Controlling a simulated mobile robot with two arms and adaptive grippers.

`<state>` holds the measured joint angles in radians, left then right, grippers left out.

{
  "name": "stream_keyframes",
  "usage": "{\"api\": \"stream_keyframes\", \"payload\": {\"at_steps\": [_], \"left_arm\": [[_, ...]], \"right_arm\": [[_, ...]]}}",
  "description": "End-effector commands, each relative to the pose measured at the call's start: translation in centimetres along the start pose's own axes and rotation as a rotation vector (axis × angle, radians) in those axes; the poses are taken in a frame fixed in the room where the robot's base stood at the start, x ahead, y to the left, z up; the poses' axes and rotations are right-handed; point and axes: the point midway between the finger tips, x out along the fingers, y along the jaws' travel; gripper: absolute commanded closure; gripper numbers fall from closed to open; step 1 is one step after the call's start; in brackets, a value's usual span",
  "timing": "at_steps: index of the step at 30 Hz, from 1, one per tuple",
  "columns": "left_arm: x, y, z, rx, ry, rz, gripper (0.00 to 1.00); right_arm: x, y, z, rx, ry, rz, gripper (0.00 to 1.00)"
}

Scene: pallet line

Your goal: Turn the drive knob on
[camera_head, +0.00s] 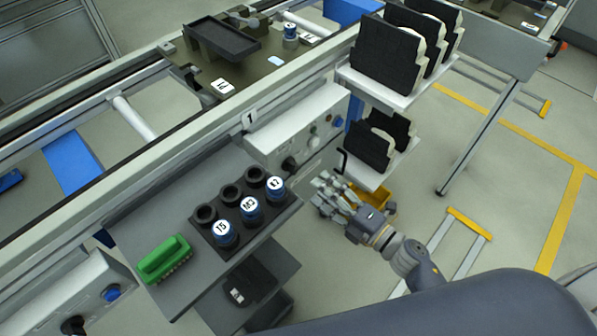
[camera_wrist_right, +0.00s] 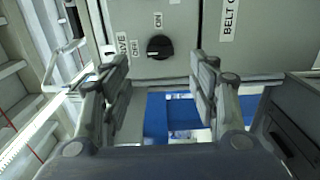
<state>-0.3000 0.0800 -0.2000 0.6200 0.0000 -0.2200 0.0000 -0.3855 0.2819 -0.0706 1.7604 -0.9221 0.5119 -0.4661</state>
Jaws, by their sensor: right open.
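The black drive knob (camera_wrist_right: 159,47) sits on a grey panel in the right wrist view, with an OFF label to its left and an ON label above it. A label beside OFF is partly covered by a finger. A black knob also shows on the front of the control box in the head view (camera_head: 289,164). My right gripper (camera_head: 327,190) is open and empty, to the right of that knob. In the wrist view its fingers (camera_wrist_right: 160,83) stand apart on either side below the knob, not touching it. My left gripper is not in view.
The control box (camera_head: 297,118) is mounted along the conveyor rail. A rack of black parts (camera_head: 385,57) is behind my right gripper. Another box with a black knob (camera_head: 74,325) is at lower left.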

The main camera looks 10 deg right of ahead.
Motion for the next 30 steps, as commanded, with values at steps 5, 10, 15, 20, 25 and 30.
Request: {"api": "stream_keyframes", "payload": {"at_steps": [5, 10, 15, 20, 25, 30], "left_arm": [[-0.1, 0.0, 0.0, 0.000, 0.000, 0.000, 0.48], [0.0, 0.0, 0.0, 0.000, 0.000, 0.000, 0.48], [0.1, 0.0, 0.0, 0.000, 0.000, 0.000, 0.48], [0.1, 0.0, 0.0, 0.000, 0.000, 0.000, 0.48], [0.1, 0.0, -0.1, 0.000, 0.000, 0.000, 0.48], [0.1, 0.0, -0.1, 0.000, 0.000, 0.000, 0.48]], "right_arm": [[3.7, 0.2, 0.1, 0.001, -0.001, 0.005, 0.45], [6.6, 0.1, 0.1, 0.002, -0.003, 0.002, 0.45], [8.2, 0.0, 0.1, 0.002, -0.002, 0.001, 0.45], [8.7, 0.0, 0.1, 0.003, -0.003, 0.000, 0.45], [8.7, 0.0, 0.1, 0.003, -0.003, 0.000, 0.45], [8.7, 0.0, 0.1, 0.003, -0.003, 0.000, 0.77]]}}
